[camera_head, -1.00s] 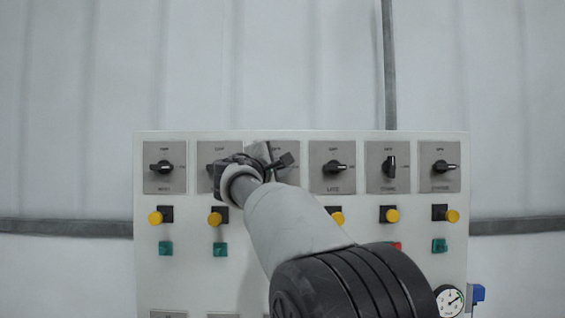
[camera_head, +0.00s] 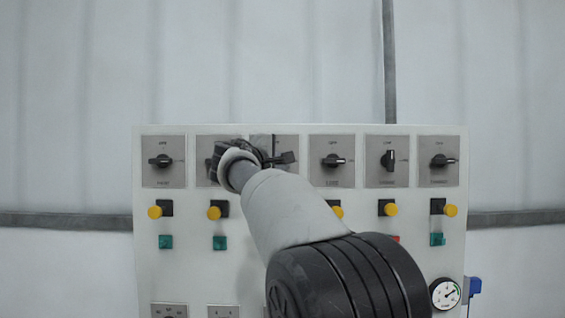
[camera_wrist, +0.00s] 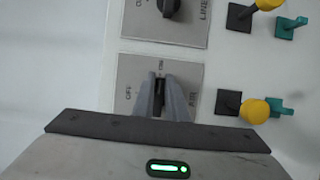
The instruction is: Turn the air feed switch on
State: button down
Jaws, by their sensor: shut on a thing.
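The knob's long axis lines up with the ON mark. In the head view my gripper (camera_head: 230,165) is at the second plate from the left (camera_head: 203,142), in the top row. It hides that plate's knob and label there, so I cannot read whether it says air feed.
Matching switches stand on both sides, such as the leftmost (camera_head: 162,161) and a neighbour marked LINE (camera_wrist: 170,6). A gauge (camera_head: 446,294) is at lower right. The wall above the panel (camera_head: 150,285) is clear.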

jog(key=c, duration=1.8)
grip_release()
jog(key=shift+a+f, duration=0.1)
jog(key=shift+a, duration=0.2)
jog(key=shift+o, duration=0.2)
jog(key=shift+d, duration=0.1)
jog(key=b+v, duration=0.4)
jog(key=v, duration=1.3)
jog(key=shift+s, duration=0.2)
